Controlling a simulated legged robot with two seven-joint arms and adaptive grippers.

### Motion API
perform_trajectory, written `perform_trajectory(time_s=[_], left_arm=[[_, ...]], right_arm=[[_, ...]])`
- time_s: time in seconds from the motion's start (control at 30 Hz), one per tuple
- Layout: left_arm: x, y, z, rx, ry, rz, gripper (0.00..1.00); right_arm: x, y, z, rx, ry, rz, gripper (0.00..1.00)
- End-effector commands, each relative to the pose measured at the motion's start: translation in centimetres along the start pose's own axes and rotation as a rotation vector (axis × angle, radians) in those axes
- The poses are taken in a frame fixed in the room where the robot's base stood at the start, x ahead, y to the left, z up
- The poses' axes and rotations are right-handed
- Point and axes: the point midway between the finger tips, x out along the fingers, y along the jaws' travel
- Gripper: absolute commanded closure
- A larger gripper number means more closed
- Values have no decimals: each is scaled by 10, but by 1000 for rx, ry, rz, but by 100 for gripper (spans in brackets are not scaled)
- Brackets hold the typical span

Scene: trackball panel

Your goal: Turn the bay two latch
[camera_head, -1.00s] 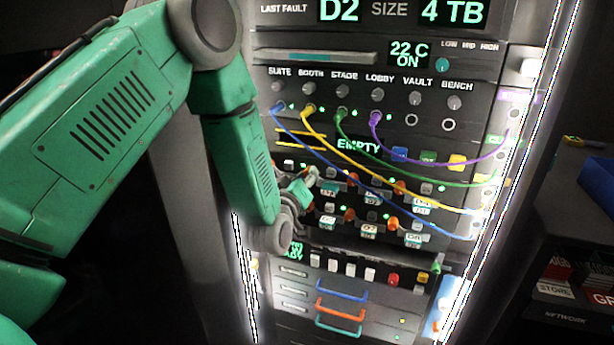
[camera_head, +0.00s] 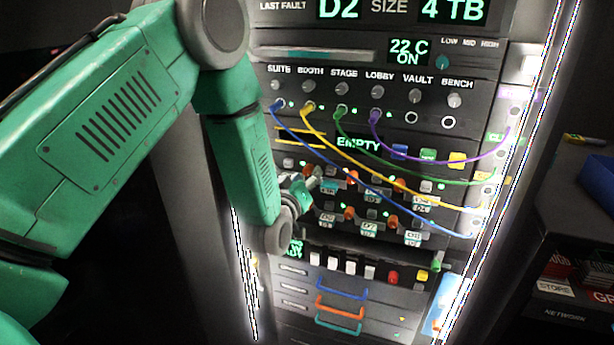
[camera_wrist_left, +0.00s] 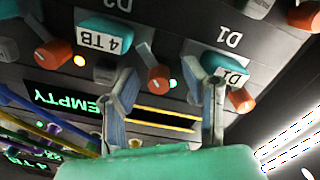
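In the head view my left gripper (camera_head: 312,184) is at the left end of the upper row of drive bays, and my arm hides part of that row. In the left wrist view, which is upside down, the gripper (camera_wrist_left: 165,88) is open, its two fingers apart. Another orange latch (camera_wrist_left: 243,100), near the D1 label, is just beyond the right finger.
Blue, yellow, green and purple cables (camera_head: 425,157) hang across the panel's right part, above and in front of the bays. An EMPTY display (camera_head: 358,144) sits above the bay rows. Drawers with coloured handles (camera_head: 340,288) are below. A dark table with a blue bin (camera_head: 598,182) stands right.

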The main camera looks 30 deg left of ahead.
Motion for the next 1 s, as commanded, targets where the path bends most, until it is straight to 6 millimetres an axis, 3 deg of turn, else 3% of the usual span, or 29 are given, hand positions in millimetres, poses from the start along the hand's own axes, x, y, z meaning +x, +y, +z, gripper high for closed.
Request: perform_trajectory(time_s=[0.27,0.7,1.0], left_arm=[[-5,1,-3,-1,8,1,60],[-89,0,0,0,1,0,60],[-117,0,1,0,1,1,60]], right_arm=[[-1,0,2,0,2,0,41],[-1,0,2,0,3,0,41],[-1,0,2,0,3,0,41]])
